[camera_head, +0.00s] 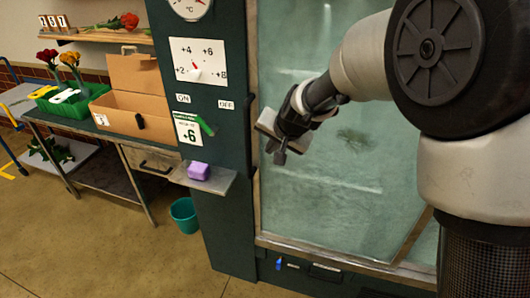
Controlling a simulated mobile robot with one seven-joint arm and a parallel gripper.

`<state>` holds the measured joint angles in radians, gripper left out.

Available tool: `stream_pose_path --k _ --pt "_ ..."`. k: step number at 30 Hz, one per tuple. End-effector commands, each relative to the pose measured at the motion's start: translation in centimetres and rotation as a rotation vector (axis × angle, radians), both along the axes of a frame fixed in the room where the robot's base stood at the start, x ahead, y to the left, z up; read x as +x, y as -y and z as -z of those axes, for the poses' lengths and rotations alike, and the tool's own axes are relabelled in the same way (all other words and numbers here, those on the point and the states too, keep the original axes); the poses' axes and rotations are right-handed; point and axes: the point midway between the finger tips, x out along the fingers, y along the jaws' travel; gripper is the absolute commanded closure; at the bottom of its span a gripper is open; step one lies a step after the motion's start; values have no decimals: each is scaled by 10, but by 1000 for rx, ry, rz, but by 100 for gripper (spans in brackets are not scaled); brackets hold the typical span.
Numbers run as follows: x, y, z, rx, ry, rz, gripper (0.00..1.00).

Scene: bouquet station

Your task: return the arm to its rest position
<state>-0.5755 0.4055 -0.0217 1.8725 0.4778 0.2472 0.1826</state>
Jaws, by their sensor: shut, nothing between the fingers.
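My arm reaches in from the right of the head view, in front of a large glass door (350,190).
A teal bucket (184,215) stands below. A workbench (100,130) holds an open cardboard box (125,118). The front-left floor is clear.

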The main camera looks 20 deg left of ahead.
Motion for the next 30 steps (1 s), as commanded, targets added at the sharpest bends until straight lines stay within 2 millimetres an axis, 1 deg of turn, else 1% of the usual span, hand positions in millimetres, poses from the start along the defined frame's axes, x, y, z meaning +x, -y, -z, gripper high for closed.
stream_pose_path --k 1,6,10,15,17,18,20,23,24,26,27,29,30 --pt "-6 5 -11 0 1 -1 100" --pt "-20 18 -34 0 -1 1 100" --pt "-26 24 -44 -1 -3 1 100" --pt "-29 27 -48 -3 -4 1 100" --pt "-30 33 -54 -6 0 2 100" --pt "-31 41 -59 -10 2 2 100" --pt "-36 61 -73 -21 9 3 100" --pt "-55 112 -105 -60 25 1 100" --pt "-66 136 -117 -84 31 1 100" --pt "-88 172 -132 -124 38 1 100" --pt "-103 196 -139 -153 42 2 100" --pt "-128 229 -148 -199 45 8 100" --pt "-146 250 -152 -231 46 14 100"
